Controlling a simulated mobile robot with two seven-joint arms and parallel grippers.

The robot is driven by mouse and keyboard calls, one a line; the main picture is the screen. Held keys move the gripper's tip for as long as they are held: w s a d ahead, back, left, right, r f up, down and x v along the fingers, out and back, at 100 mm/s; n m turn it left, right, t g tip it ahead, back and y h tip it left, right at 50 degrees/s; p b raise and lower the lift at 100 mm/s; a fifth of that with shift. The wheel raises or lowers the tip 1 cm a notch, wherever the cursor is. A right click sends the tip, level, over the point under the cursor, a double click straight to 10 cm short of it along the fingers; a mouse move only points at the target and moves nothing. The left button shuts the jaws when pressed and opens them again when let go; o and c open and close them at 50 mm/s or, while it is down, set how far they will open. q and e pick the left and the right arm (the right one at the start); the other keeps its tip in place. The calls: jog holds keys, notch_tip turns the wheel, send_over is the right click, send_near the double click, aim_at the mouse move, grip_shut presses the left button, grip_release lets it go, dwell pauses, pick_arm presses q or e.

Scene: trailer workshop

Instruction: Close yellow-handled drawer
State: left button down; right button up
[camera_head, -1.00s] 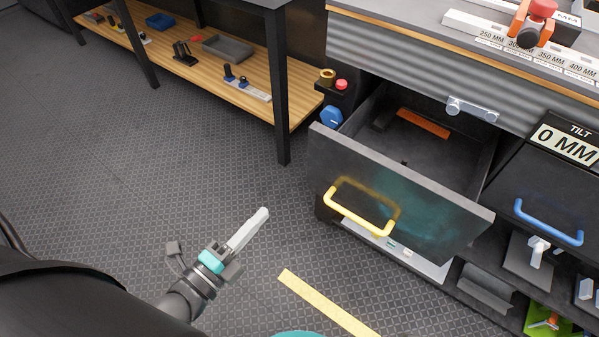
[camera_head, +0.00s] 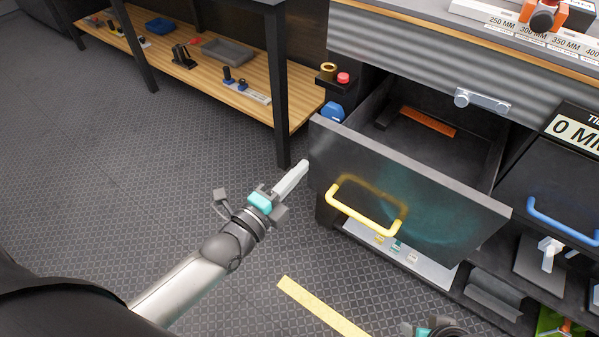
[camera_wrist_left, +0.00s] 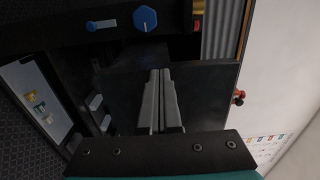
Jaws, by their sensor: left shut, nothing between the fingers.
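The yellow-handled drawer is pulled out, its dark front panel (camera_head: 440,215) standing well clear of the cabinet. Its yellow handle (camera_head: 362,212) is on the front's left half. My left gripper (camera_head: 303,168) is shut and empty, its fingers pointing at the left end of the drawer front. In the left wrist view, the closed fingers (camera_wrist_left: 160,100) point toward a dark panel (camera_wrist_left: 210,92) that looks like the drawer front; I cannot tell if they touch. My right gripper (camera_head: 437,328) only partly shows at the bottom edge, its fingers hidden.
An orange-brown piece (camera_head: 427,121) lies inside the drawer. A blue-handled drawer front (camera_head: 550,190) is to the right, with an open shelf below. A workbench with a wooden lower shelf (camera_head: 200,80) stands at the left. A yellow strip (camera_head: 322,307) lies on the clear floor.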

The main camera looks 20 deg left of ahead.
pick_arm(q)
jog(key=shift+w, duration=0.3)
pick_arm(e)
jog(key=shift+r, duration=0.25)
pick_arm(q)
jog(key=shift+w+d, duration=0.1)
jog(key=shift+w, duration=0.05)
